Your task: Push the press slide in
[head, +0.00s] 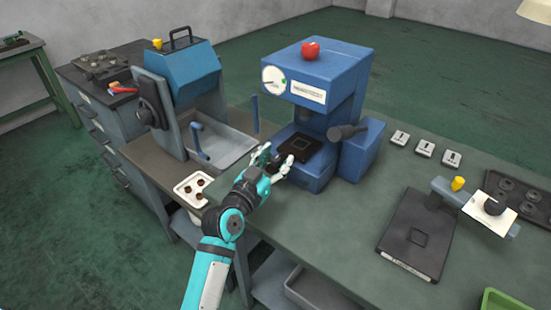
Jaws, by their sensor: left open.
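The press (315,72) is a blue machine on the green-topped bench, with a red knob on top and a round gauge on its front. Its slide, a dark plate (306,147) with a square recess, sits low in the opening, its front part showing outside the shadow of the press head. My left gripper (277,154) is open at the front edge of the slide, with pale fingertips on either side of a small dark part there. I cannot tell whether the fingers touch it. My right gripper is not in view.
A blue machine with a tray (226,146) stands left of the press. A white holder (192,189) with brown pieces is left of my arm. A dark plate fixture (418,237) lies at the right, with clear bench between.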

